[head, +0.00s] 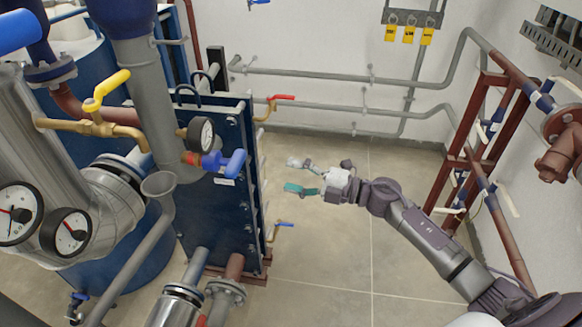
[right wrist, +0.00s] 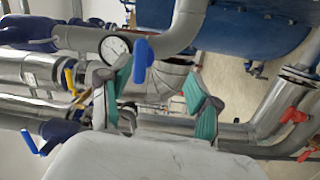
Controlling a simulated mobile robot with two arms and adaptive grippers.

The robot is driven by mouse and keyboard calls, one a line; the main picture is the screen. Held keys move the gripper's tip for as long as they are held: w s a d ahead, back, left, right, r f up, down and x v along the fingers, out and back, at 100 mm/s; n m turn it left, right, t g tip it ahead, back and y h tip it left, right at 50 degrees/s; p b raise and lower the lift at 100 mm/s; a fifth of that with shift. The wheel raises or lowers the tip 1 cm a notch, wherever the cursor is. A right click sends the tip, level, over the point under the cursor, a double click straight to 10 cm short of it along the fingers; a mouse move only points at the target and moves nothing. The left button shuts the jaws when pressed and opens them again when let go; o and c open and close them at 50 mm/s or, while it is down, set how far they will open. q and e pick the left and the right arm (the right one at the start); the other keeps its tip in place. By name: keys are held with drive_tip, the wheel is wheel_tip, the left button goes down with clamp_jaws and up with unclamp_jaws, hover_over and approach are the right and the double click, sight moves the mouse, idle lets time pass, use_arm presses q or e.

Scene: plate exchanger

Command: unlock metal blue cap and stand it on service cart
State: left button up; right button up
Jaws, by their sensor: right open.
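A blue cap with a crosswise handle (head: 225,161) sits on the side of the grey pipe, next to a small red part and just below a round gauge. In the right wrist view the blue cap (right wrist: 142,60) shows beside the gauge, beyond the fingers and between them in the picture. My right gripper (head: 296,175) is open and empty, with teal fingertips, in free air to the right of the cap and apart from it. The open fingers (right wrist: 160,98) also show in the right wrist view. My left gripper is not in view. No service cart shows.
The dark blue plate exchanger (head: 215,215) stands behind the cap. Grey pipes run along the back wall. A brown pipe rack (head: 470,140) is at right. The floor (head: 330,245) below my gripper is clear.

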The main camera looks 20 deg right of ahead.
sight(242, 164)
wheel_tip(242, 164, up, 4)
drive_tip(key=s+a+n+g+y, duration=0.1)
drive_tip(key=s+a+n+g, duration=0.1)
drive_tip(key=n, duration=0.1)
drive_tip(key=p+x, duration=0.1)
drive_tip(key=x, duration=1)
drive_tip(key=shift+w+d, duration=0.15)
drive_tip(key=shift+w, duration=0.05)
drive_tip(key=shift+c, duration=0.3)
clamp_jaws()
